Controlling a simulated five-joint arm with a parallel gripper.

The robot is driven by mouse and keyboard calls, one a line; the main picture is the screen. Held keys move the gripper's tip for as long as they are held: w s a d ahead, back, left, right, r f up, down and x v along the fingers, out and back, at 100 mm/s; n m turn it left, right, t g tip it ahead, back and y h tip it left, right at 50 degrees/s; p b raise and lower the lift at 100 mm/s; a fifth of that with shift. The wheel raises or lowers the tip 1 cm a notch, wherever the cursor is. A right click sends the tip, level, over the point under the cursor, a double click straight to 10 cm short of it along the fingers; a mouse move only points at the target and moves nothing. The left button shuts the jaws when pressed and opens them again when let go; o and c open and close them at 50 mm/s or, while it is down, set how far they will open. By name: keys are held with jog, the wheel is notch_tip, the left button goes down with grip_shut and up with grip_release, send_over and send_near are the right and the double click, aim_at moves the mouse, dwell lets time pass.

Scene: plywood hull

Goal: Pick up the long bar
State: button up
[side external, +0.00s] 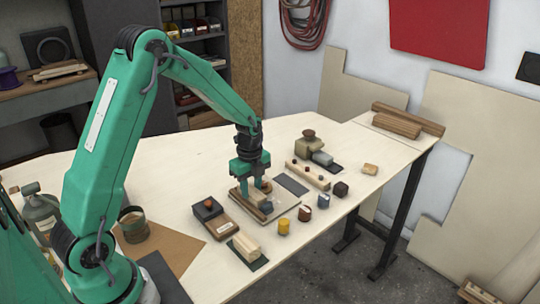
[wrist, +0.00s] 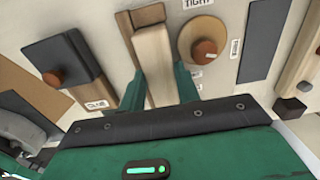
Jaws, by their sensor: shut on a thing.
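The long bar, pale wood, is between the two green fingers of my gripper (wrist: 159,84) in the wrist view, where the bar (wrist: 152,50) runs up the picture. My gripper is shut on it, one finger on each side. In the side external view my gripper (side external: 251,188) points down over a flat board (side external: 286,212) on the table, and the bar (side external: 258,199) shows low between the fingers. The fingers hide part of it. I cannot tell whether the bar touches the board.
A round orange-brown knob (wrist: 204,50) stands close right of the bar, by a "TIGHT" label. A dark block with a red knob (side external: 208,209) is nearby. A pale block on a dark mat (side external: 245,246) and a yellow cylinder (side external: 284,227) lie nearer the table's front edge.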

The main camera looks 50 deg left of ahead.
aim_at(252, 190)
jog(key=shift+r, duration=0.75)
notch_tip(252, 190, up, 2)
jog(key=shift+r, duration=0.2)
jog(key=s+d+r, duration=0.3)
jog(key=d+r, duration=0.4)
jog(key=d, duration=0.4)
jog(key=shift+s, duration=0.4)
jog(key=shift+w, duration=0.1)
jog(key=w+a+f, duration=0.2)
jog(key=w+a, duration=0.3)
jog(key=w, duration=0.4)
jog(key=w+a+f, duration=0.1)
jog(key=w+a, duration=0.3)
jog(key=w, duration=0.5)
jog(key=shift+w+a+f, duration=0.15)
jog(key=shift+a+f, duration=0.2)
jog(key=shift+f, duration=0.1)
